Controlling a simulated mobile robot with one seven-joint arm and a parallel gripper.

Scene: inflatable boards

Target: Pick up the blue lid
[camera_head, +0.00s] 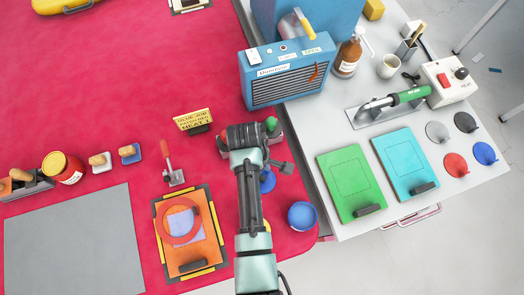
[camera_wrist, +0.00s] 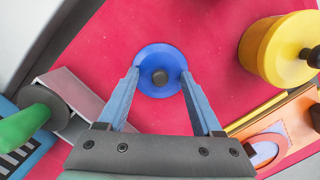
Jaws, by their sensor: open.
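The blue lid (camera_wrist: 160,58) is a round blue disc with a dark knob at its middle, lying on the red tabletop in the wrist view. My gripper (camera_wrist: 159,75) is open, with its blue fingers to either side of the lid in the picture. I cannot tell whether the fingertips touch it or how high they are. In the head view, a blue patch (camera_head: 267,182) shows beside my arm and appears to be this lid, mostly covered. My fingers are hidden there by my wrist.
A yellow can (camera_wrist: 278,48) stands close to the right finger in the wrist view. A green-handled tool (camera_wrist: 35,118) lies at the left. In the head view, a blue round pot (camera_head: 302,217) sits near the table edge. An orange board (camera_head: 187,258) lies left of my arm.

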